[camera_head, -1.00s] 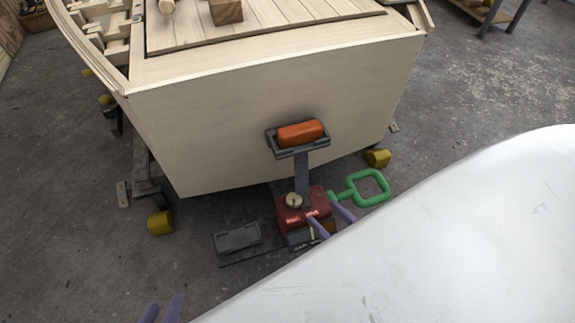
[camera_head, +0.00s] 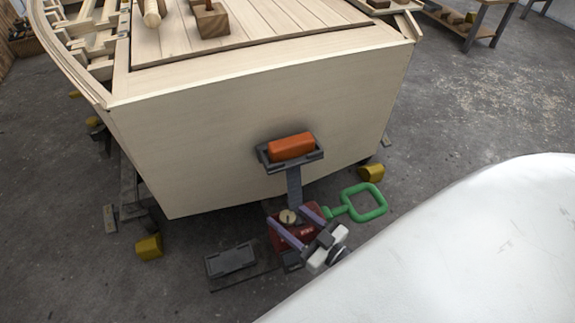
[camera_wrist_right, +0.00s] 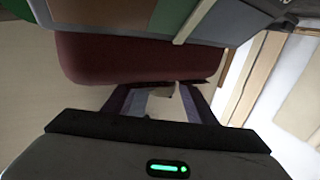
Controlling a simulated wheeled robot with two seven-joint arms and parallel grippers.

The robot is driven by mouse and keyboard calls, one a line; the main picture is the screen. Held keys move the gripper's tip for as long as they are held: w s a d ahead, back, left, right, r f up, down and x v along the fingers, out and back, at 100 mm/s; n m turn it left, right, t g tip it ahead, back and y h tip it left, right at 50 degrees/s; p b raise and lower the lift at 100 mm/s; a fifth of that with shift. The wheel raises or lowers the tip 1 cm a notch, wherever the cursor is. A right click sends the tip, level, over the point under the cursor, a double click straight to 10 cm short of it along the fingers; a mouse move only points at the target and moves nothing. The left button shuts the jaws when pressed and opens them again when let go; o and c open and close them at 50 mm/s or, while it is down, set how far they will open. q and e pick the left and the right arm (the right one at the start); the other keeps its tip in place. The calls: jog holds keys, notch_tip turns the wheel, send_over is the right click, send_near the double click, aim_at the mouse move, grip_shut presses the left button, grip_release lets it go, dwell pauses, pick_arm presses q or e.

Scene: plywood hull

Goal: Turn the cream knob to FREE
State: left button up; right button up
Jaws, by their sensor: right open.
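The cream knob (camera_head: 287,217) sits on top of the red box (camera_head: 309,232) low in front of the pale plywood hull. White lettering on the box is too small to read, so I cannot tell the knob's setting. My right gripper (camera_head: 285,211) is open, its two purple fingers spread on either side of the knob in the head view; I cannot tell whether they touch it. Its body covers part of the box. In the right wrist view the purple fingers (camera_wrist_right: 160,98) point toward the dark red box (camera_wrist_right: 130,62). My left gripper is out of view.
A green loop handle (camera_head: 368,203) sticks out right of the box. A dark upright (camera_head: 294,187) carries an orange block (camera_head: 291,147) in a tray above. A dark flat block (camera_head: 231,260) lies to the left. A large white surface (camera_head: 460,250) fills the lower right.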

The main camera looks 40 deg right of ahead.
jog(key=c, duration=1)
jog(key=shift+c, duration=0.2)
